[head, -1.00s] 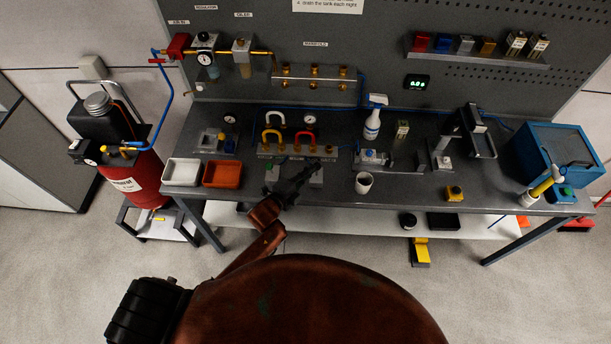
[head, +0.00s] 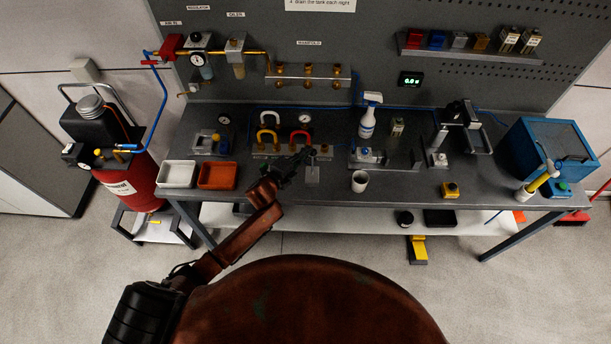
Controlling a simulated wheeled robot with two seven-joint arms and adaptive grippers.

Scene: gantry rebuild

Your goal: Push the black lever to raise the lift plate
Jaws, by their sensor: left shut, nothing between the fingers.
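My left gripper (head: 304,157) is shut and empty. It is over the middle-left of the bench, close to a small grey block (head: 312,174), in front of the row of coloured-handle valves. Contact with the block cannot be told. A dark fixture with a black upper part (head: 458,112) and a flat plate-like frame (head: 479,139) stands at the back right of the bench, well to the right of the gripper. It looks like the lift, but its black lever is too small to make out surely. My right gripper is not in view.
White (head: 177,175) and orange (head: 217,176) trays lie left of my gripper. The front middle of the bench (head: 410,183) is clear.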

